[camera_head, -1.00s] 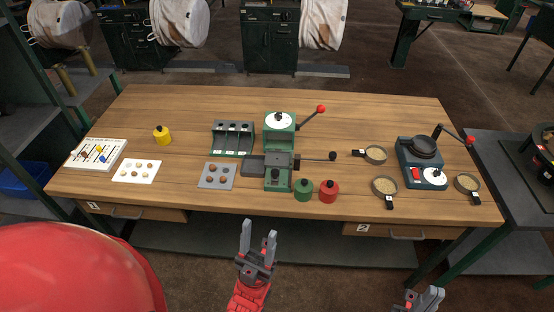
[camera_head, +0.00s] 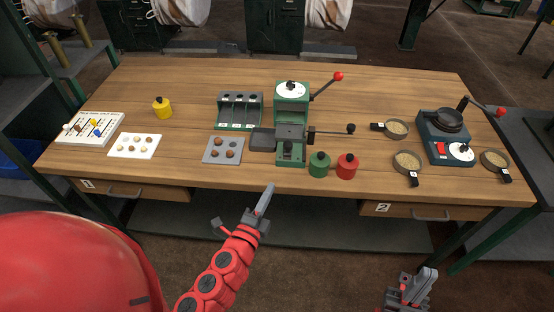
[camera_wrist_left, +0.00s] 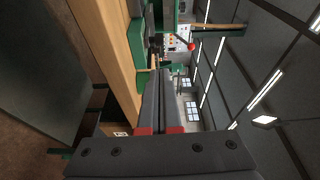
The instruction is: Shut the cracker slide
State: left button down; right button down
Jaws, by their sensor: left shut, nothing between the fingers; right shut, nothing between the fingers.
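The green cracker machine (camera_head: 291,100) stands at the table's middle, with a white dial on top and a red-knobbed lever. A dark slide block (camera_head: 290,134) sits low on its front, with a grey plate (camera_head: 262,139) to the left and a rod ending in a black knob (camera_head: 350,129) to the right. I cannot tell how far the slide is out. My left gripper (camera_head: 267,190) is shut and empty, just before the table's front edge, below the machine. Its shut fingers also show in the left wrist view (camera_wrist_left: 166,85). My right gripper (camera_head: 431,274) is shut and empty, low at the right, away from the table.
Green (camera_head: 319,164) and red (camera_head: 347,166) canisters stand close in front of the machine, at right. A grey tray with brown pieces (camera_head: 222,150) and a green rack (camera_head: 239,110) are left of it. Pans (camera_head: 407,161) and a hotplate-like device (camera_head: 446,135) are further right.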

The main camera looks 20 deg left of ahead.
pick_arm(q)
jog(key=p, duration=0.3)
send_near(285, 138)
jog(key=d+r, duration=0.2)
jog(key=shift+w+d+y, duration=0.25)
jog(key=shift+d+y, duration=0.05)
jog(key=shift+y, duration=0.1)
jog(key=shift+w+f, duration=0.15)
jog(key=shift+w, duration=0.2)
jog(key=w, duration=0.2)
jog(key=w+a+b, duration=0.1)
jog(key=w, duration=0.2)
jog(key=w+a, duration=0.1)
jog(key=w, duration=0.1)
jog(key=shift+w+f+b, duration=0.1)
jog(key=shift+w+b, duration=0.05)
jog(key=shift+b, duration=0.25)
jog(key=shift+w+a, duration=0.1)
jog(key=shift+w, duration=0.25)
jog(key=shift+s, duration=0.15)
